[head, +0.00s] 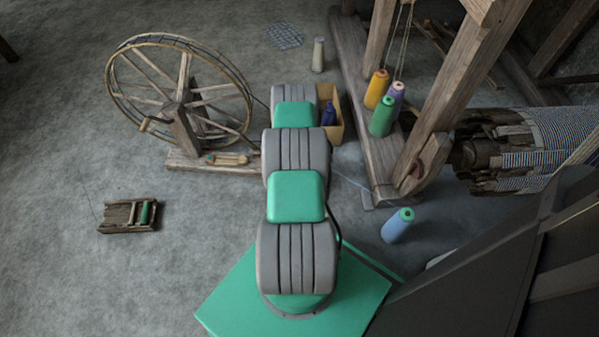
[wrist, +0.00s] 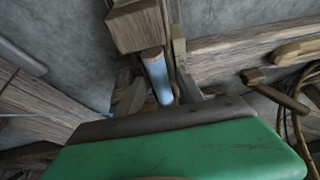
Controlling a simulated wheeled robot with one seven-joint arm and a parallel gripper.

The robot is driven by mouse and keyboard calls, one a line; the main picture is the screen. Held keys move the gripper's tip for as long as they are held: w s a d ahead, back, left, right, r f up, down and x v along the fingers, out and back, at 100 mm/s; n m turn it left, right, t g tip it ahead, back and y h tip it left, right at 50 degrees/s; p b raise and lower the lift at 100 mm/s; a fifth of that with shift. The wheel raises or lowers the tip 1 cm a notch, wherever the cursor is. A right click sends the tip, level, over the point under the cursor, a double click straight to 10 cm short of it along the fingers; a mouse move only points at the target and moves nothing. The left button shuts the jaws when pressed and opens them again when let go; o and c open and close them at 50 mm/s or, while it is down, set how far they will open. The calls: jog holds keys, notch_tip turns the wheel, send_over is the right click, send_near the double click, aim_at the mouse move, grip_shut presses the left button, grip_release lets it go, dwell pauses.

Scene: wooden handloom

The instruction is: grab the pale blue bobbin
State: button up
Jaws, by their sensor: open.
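In the wrist view a pale blue bobbin (wrist: 158,78) with a tan end stands out near the middle, just beyond the dark edge of my green hand. My gripper (wrist: 160,92) is open, and its fingers are hard to tell from the wood around the bobbin. I cannot tell whether they touch it. In the head view my own arm hides the gripper. I cannot tell whether the two views show the same bobbin.
A spinning wheel (head: 180,95) stands left of my arm. A tan box (head: 334,125) holds a dark blue bobbin (head: 328,113). Yellow (head: 376,90), purple (head: 397,97) and green (head: 382,118) bobbins stand on the loom beam. A wooden block (wrist: 138,27) is close to the bobbin.

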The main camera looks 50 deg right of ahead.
jog(key=shift+r, duration=0.1)
jog(key=shift+c, duration=0.5)
grip_shut()
jog(key=shift+r, duration=0.1)
